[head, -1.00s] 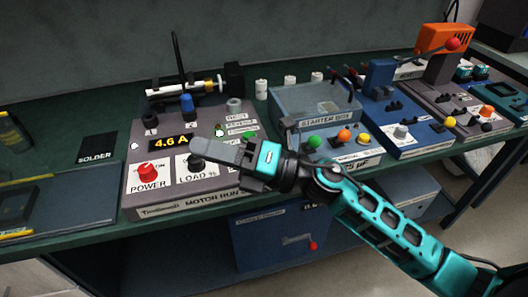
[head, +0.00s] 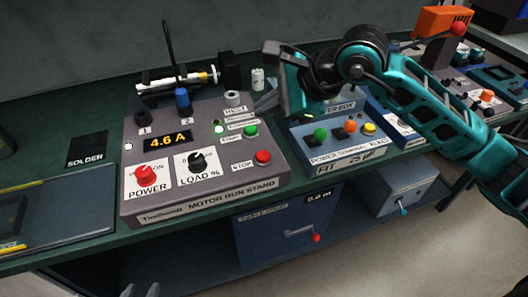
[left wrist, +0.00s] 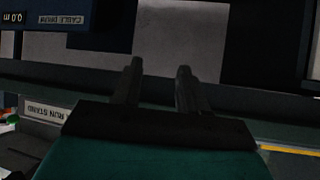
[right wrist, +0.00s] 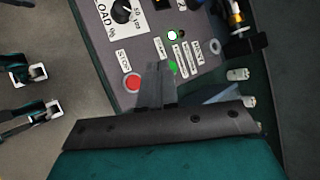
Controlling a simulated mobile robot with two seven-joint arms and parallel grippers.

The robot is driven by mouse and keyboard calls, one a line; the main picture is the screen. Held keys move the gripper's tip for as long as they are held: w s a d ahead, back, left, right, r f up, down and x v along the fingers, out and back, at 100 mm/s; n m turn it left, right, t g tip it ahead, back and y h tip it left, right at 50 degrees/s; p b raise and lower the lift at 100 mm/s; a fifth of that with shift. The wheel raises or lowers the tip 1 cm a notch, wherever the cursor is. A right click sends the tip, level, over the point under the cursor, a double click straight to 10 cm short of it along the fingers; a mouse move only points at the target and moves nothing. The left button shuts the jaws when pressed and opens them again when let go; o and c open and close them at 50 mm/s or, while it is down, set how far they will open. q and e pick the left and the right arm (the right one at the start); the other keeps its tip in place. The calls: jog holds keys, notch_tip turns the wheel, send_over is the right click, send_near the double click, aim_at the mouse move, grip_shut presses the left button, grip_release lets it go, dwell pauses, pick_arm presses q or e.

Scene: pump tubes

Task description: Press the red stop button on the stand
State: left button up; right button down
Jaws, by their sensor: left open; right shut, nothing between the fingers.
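The motor run stand (head: 190,211) sits on the green bench. Its red stop button (head: 263,157) is at the front right, beside the STOP label and in front of a green button (head: 251,130). My right gripper (head: 275,49) is raised behind and above the stop button in the head view, apart from it. In the right wrist view its shut, empty fingers (right wrist: 158,70) appear just beside the stop button (right wrist: 133,83); the exact gap is unclear. My left gripper (head: 141,291) is open and empty at the bottom edge, low in front of the bench; its fingers (left wrist: 156,88) stand apart.
A blue cable drum box (head: 275,240) is below the bench.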

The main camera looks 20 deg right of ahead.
jog(key=b, duration=0.5)
send_over(267, 157)
notch_tip(267, 157, down, 8)
jog(key=shift+r, duration=0.1)
jog(key=shift+f+b, duration=0.45)
jog(key=shift+b, duration=0.2)
pick_arm(q)
jog(key=shift+h, duration=0.4)
jog(key=d+f, duration=0.1)
jog(key=w+d+f, duration=0.1)
jog(key=shift+w+d+f, duration=0.15)
jog(key=shift+d+f, duration=0.15)
jog(key=shift+f, duration=0.1)
jog(key=shift+a, duration=0.15)
jog(key=shift+s+f, duration=0.2)
jog(key=shift+f, duration=0.05)
jog(key=shift+w+r, duration=0.15)
jog(key=shift+w, duration=0.1)
